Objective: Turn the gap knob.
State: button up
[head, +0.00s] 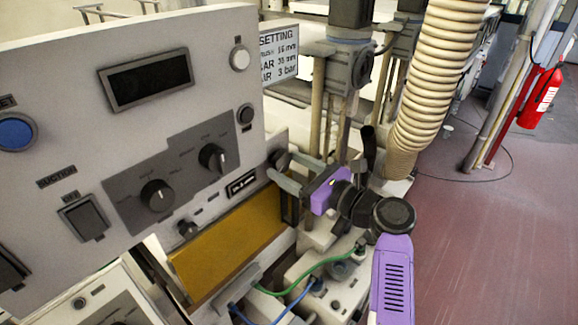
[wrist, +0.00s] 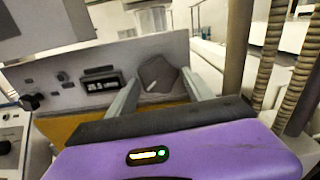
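A dark faceted knob (wrist: 158,73) with a pale pointer line sits on the lower grey panel, right of a small digital display (wrist: 101,84). I take it for the gap knob; no label naming it is readable. In the head view the knob (head: 278,158) is partly hidden by my gripper (head: 276,167). My purple gripper has its two grey fingers apart. In the wrist view the fingers of my gripper (wrist: 160,82) reach toward the knob, one at its left and one at its right. I cannot tell whether either finger touches it.
A smaller knob (head: 188,229) sits left of the display. The large panel above carries two selector knobs, one of them black (head: 157,195), and a blue button (head: 15,132). A yellow plate (head: 228,245) lies below. A ribbed hose (head: 430,75) and posts stand at right.

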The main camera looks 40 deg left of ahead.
jog(key=shift+o, duration=0.6)
jog(key=shift+r, duration=0.1)
jog(key=d+b, duration=0.1)
jog(key=d, duration=0.6)
jog(key=shift+s+d+b, duration=0.3)
jog(key=shift+s+d, duration=0.05)
jog(key=shift+d, duration=0.05)
